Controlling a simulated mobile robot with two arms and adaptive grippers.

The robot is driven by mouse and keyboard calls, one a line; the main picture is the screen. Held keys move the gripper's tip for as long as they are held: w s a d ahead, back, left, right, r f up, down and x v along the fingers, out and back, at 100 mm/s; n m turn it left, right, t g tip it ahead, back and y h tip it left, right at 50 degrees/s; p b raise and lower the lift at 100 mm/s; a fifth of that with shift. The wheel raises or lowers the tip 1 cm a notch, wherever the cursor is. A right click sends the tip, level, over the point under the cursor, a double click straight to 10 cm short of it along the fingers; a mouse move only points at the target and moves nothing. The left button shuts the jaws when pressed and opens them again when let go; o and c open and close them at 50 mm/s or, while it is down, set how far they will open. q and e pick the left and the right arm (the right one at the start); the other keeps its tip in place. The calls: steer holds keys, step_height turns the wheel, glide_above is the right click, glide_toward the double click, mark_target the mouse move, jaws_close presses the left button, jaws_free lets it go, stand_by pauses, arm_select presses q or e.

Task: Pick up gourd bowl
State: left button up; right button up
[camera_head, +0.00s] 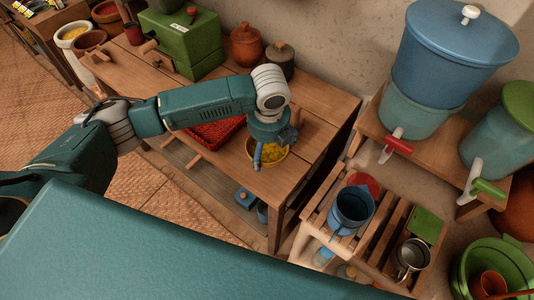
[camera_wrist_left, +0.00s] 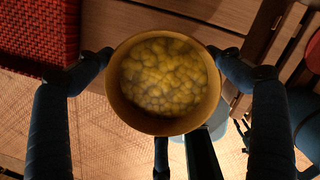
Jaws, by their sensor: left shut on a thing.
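The gourd bowl (camera_head: 249,152) is a small tan-yellow round bowl filled with lumpy yellow food. In the head view it shows by the front edge of the wooden table, partly hidden by my left gripper (camera_head: 270,150). In the left wrist view the bowl (camera_wrist_left: 118,100) sits between the two dark fingers of my left gripper (camera_wrist_left: 163,66), one fingertip against each side of its rim. The gripper is shut on the bowl, which looks level. I cannot tell whether its base touches the table. My right gripper is not in view.
A red woven tray (camera_head: 213,133) lies left of the bowl on the wooden table (camera_head: 318,120). A green box (camera_head: 183,42) and clay pots (camera_head: 246,46) stand behind. A slatted rack with a blue jug (camera_head: 351,208) is to the right. Table right of the bowl is clear.

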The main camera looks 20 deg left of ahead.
mark_target(267, 155)
arm_select(q)
step_height(267, 155, up, 16)
steer(key=b, duration=0.1)
steer(key=shift+f, duration=0.15)
stand_by(0.7)
